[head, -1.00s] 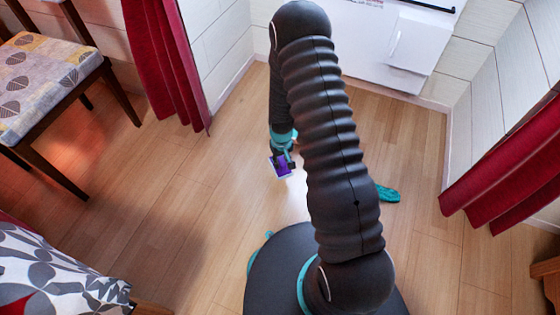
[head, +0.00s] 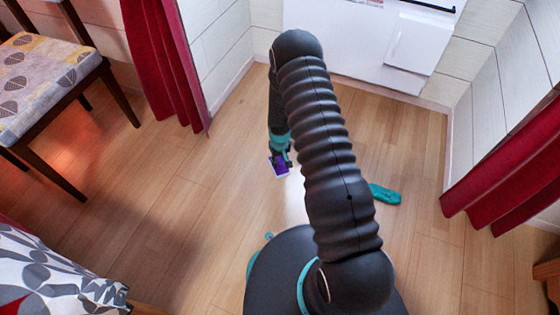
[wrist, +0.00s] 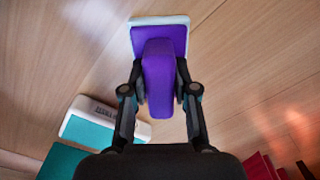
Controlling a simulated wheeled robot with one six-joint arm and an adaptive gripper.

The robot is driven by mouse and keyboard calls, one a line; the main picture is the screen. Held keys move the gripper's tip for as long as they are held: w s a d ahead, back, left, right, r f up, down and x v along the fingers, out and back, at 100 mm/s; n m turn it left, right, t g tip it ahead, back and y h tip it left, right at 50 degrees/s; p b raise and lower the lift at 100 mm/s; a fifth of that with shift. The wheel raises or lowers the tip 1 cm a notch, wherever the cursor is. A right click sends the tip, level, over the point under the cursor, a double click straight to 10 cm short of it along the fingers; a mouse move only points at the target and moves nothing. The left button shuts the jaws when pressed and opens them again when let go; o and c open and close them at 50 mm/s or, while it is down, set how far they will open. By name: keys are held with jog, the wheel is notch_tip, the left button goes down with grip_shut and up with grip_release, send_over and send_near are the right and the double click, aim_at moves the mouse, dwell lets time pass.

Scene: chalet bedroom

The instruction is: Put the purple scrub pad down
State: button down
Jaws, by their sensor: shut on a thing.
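The purple scrub pad (wrist: 160,48) has a pale backing along its edges. In the wrist view it sits between the two fingers of my gripper (wrist: 159,84), which is shut on it, and its far end sticks out beyond the fingertips. In the head view the purple pad (head: 279,165) hangs below my gripper (head: 281,155), left of my arm's dark ribbed link. The wooden floor (head: 215,200) is beneath it. I cannot tell whether the pad touches the floor.
A white and teal item (wrist: 105,121) with dark lettering lies on the floor left of my gripper in the wrist view. A teal item (head: 385,194) lies on the floor right of my arm. Bare floor is on the left, towards the bench (head: 50,75).

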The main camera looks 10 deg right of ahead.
jog(key=shift+f, duration=0.1)
jog(key=c, duration=1.3)
grip_release()
jog(key=shift+f, duration=0.1)
jog(key=o, duration=0.4)
